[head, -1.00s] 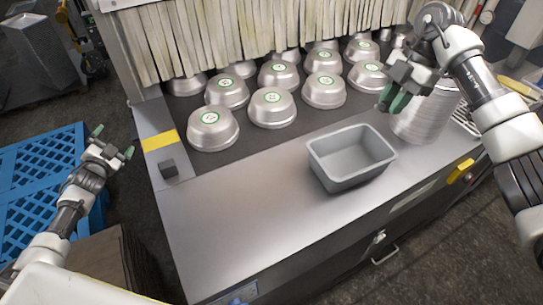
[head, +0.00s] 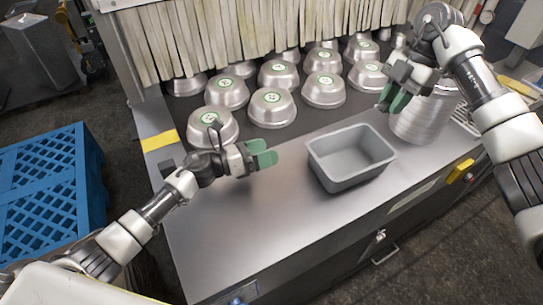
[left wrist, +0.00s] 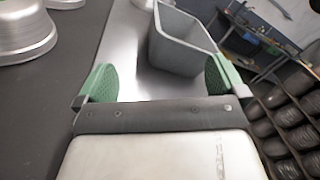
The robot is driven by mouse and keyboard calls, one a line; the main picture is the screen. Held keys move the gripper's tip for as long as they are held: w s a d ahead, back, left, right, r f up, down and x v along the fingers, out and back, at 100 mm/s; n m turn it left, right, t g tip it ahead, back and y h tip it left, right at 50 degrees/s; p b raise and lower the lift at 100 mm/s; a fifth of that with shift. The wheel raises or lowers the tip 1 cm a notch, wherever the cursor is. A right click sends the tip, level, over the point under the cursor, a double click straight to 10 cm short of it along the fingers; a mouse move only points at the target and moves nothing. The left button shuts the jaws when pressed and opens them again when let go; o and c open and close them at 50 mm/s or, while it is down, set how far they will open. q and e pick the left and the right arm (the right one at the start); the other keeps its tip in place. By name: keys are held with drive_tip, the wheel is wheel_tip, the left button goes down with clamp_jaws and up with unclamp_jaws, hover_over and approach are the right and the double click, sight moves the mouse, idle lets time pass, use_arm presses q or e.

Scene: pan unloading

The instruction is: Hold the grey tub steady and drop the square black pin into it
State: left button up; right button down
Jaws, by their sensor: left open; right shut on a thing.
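The grey tub (head: 342,170) stands upright and empty on the steel worktop; it also shows ahead of the fingers in the left wrist view (left wrist: 178,52). My left gripper (head: 266,153) is open and empty over the worktop, left of the tub and apart from it. Its green fingers also show in the left wrist view (left wrist: 163,80), with the tub between and beyond them. My right gripper (head: 394,97) is shut, above and behind the tub's right side, in front of the stacked pans. What it holds, apparently the square black pin, is mostly hidden between its fingers.
Several round metal pans (head: 272,107) stand on the dark belt behind the worktop (head: 250,235). A pan stack (head: 422,120) stands right of the tub. A small dark block (head: 166,167) sits at the worktop's left edge. A blue crate (head: 50,180) is at left.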

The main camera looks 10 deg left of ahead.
sight(315, 147)
use_arm(q)
drive_tip(key=shift+s+d+f+m+g, duration=0.15)
drive_tip(key=shift+s+d+m+g, duration=0.15)
drive_tip(key=shift+d, duration=0.35)
drive_tip(key=shift+s+d+f+m+g, duration=0.1)
drive_tip(key=shift+d+m+g, duration=0.1)
drive_tip(key=shift+d+m, duration=0.3)
drive_tip(key=shift+w+d, duration=0.2)
drive_tip(key=shift+d, duration=0.25)
drive_tip(key=x, duration=1.1)
drive_tip(key=shift+r, duration=0.1)
drive_tip(key=shift+c, duration=0.2)
